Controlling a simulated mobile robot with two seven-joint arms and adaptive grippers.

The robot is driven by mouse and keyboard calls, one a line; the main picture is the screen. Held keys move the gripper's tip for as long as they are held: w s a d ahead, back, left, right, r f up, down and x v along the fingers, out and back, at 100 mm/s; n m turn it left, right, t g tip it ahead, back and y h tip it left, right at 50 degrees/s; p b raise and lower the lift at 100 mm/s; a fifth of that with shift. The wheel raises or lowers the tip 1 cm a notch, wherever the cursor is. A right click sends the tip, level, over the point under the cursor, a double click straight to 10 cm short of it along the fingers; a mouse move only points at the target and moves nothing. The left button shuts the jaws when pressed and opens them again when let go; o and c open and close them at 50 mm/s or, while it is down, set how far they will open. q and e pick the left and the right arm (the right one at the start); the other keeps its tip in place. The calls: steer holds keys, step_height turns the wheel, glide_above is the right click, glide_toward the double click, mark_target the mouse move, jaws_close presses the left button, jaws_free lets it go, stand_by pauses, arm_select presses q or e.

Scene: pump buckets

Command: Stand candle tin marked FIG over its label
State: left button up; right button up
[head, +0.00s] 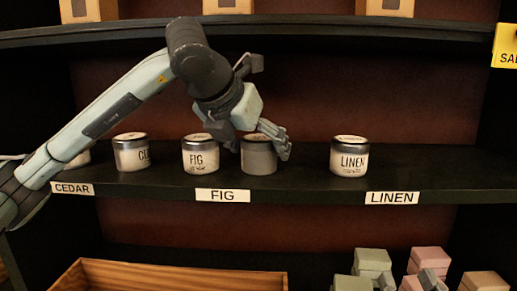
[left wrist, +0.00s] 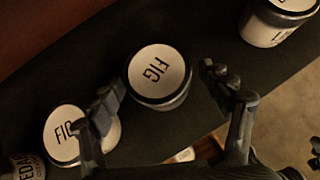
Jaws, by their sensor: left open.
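Two tins marked FIG stand on the shelf. One FIG tin (head: 200,158) shows its name to the front, above the left end of the FIG label (head: 222,195). The other, a tin with a plain grey side in the head view (head: 258,158), stands to its right, behind the label's right end; its lid reads FIG in the left wrist view (left wrist: 158,75). My left gripper (head: 252,132) is open, its fingers on either side of this second tin; contact cannot be told. Grey parts at the head view's bottom right may be my right gripper (head: 409,281), mostly hidden.
A CEDAR tin (head: 131,154) stands left and a LINEN tin (head: 348,158) right, with free shelf between it and the grey-sided tin. Another tin is partly behind my left arm. Below are a wooden crate (head: 180,270) and green and pink boxes (head: 430,258).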

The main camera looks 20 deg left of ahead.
arm_select(q)
steer(key=shift+v, duration=1.15)
steer(key=s+a, duration=0.1)
steer(key=s, duration=1)
steer(key=shift+s, duration=0.35)
steer(key=shift+a+f, duration=0.1)
steer(key=shift+f, duration=0.05)
